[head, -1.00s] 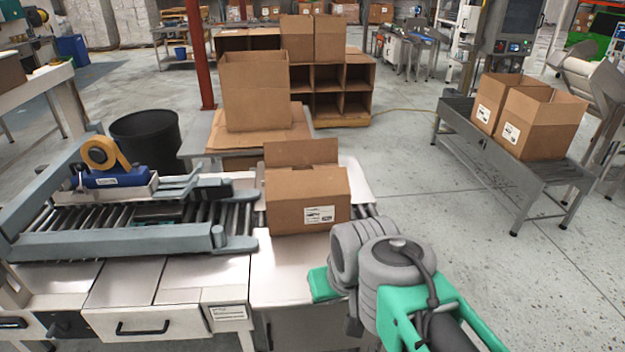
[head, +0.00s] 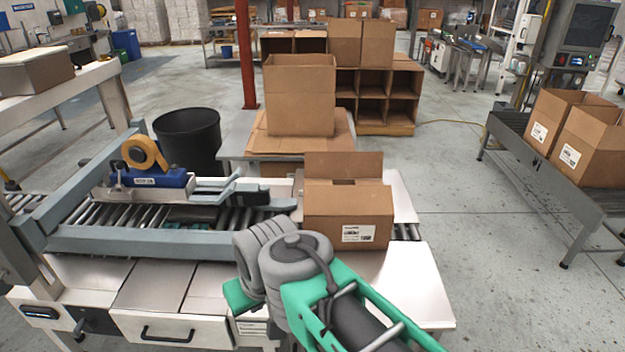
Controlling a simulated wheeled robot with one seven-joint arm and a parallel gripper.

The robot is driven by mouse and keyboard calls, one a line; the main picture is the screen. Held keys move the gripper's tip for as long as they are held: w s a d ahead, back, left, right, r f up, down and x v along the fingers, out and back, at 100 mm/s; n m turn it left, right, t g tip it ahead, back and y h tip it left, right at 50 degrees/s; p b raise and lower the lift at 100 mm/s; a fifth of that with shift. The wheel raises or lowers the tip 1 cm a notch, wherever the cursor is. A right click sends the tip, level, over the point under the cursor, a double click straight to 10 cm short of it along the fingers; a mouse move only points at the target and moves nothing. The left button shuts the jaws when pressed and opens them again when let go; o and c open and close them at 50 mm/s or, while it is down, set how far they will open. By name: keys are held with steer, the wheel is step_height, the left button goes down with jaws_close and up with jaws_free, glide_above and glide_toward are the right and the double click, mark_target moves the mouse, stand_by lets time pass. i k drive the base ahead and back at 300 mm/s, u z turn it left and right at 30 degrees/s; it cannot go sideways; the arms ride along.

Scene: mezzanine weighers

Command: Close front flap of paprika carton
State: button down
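The brown carton (head: 335,212), which I take to be the paprika carton, stands upright on the bench at the end of the roller conveyor. A white label (head: 358,233) is low on its near face; its print is too small to read. The back flap (head: 343,165) stands up. The top in front of it shows as a thin strip with a small dark gap, so I cannot tell how the front flap lies. My arm reaches in from the bottom right, its grey joint in front of the carton's lower left. My gripper's fingers do not show.
A tape dispenser (head: 150,165) sits on the blue-grey sealer frame (head: 150,242) left of the carton. A tall open carton (head: 300,97) stands on a table behind. A black bin (head: 188,138) is behind the conveyor. Two open cartons (head: 590,150) stand on the right bench.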

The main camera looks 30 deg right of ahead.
mark_target(358, 199)
steer(key=z, duration=0.3)
steer(key=i, duration=0.9)
steer(key=z, duration=0.85)
